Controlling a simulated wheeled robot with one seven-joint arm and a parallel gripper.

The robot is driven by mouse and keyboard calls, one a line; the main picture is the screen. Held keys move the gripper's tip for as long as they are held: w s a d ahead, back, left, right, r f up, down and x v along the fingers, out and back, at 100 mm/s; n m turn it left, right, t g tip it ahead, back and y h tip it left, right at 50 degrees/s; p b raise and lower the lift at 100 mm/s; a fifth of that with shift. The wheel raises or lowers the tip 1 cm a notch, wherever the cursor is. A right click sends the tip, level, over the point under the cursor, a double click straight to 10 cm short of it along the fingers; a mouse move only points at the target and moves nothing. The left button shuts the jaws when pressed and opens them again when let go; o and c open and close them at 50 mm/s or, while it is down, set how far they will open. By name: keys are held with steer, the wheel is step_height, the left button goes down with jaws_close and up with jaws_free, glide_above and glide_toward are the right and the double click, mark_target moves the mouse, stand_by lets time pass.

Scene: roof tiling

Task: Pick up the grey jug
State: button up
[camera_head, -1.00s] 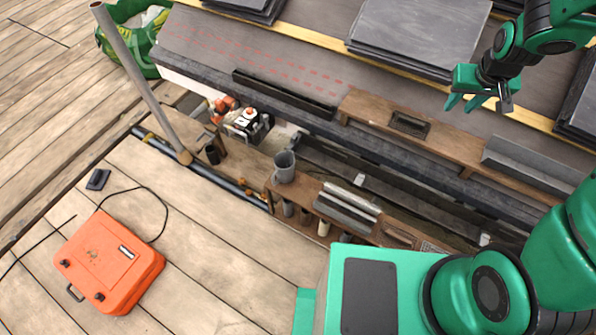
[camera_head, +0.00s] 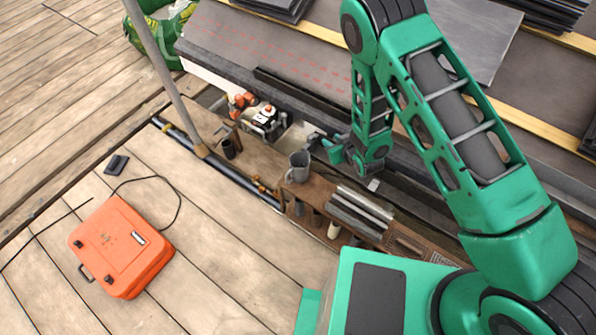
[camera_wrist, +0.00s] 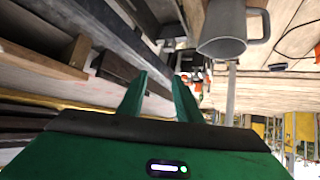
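The grey jug (camera_head: 299,167) stands upright on the wooden tool rack (camera_head: 303,192) in the head view. My gripper (camera_head: 333,149) is just to its right, close to the jug but not around it. In the wrist view the jug (camera_wrist: 223,28) shows at the top right, with its handle pointing right. There my gripper (camera_wrist: 160,92) has its two green fingers apart with nothing between them. The jug lies outside the fingers, beyond the right one.
Grey slats (camera_head: 358,212) lie on the rack right of the jug. An orange and white power tool (camera_head: 262,117) and a dark cup (camera_head: 229,148) stand to the left. An orange case (camera_head: 121,247) lies on the planks. A slanted pole (camera_head: 165,75) rises at the left.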

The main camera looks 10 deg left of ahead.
steer(key=s+a+f+n+y, duration=0.25)
steer(key=s+a+f, duration=0.25)
steer(key=s+f, duration=0.3)
steer(key=y, duration=0.2)
glide_toward(288, 182)
steer(key=shift+n, duration=0.25)
steer(key=shift+x, duration=5.35)
steer(key=shift+w+r, duration=0.1)
steer(key=shift+r, duration=0.05)
jaws_close()
